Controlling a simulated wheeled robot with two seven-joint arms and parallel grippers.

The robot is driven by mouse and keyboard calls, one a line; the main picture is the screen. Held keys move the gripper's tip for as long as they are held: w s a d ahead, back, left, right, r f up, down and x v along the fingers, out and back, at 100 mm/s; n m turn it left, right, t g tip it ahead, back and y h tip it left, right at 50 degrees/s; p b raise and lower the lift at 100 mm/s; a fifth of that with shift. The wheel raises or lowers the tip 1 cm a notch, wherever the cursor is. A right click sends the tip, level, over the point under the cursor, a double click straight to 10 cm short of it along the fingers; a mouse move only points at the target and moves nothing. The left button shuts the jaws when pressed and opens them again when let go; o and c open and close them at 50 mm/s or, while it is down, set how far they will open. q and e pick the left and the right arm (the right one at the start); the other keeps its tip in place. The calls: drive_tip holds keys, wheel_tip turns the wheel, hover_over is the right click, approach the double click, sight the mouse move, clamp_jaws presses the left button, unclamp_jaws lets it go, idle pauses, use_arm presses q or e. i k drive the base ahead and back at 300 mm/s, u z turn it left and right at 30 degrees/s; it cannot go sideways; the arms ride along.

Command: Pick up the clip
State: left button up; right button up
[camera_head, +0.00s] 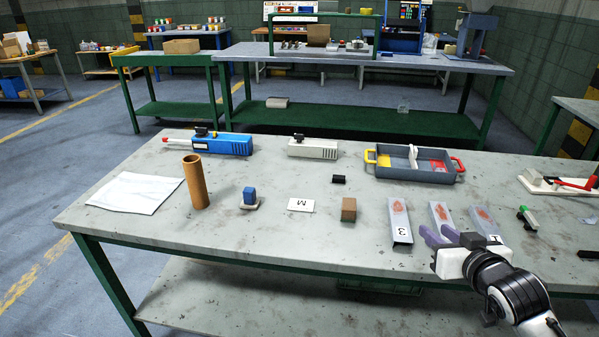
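I cannot tell for sure which thing is the clip. A small black piece (338,179) lies near the middle of the grey table (290,249). A small green-and-black piece (527,218) lies at the right. My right gripper (437,232) has purple fingers that look spread, with nothing seen between them. It is at the table's front right, in front of the metal channel parts and left of the green-and-black piece. My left gripper is out of view.
Labelled metal channels (399,219) lie by my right gripper. A grey tray (392,172) with yellow and red handles stands behind. A brown tube (195,182) stands upright at left beside white cloth (136,192). A brown block (348,209) and white card (301,205) lie mid-table. The front-left tabletop is clear.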

sight(336, 178)
drive_tip(key=u, duration=0.45)
drive_tip(key=i, duration=0.9)
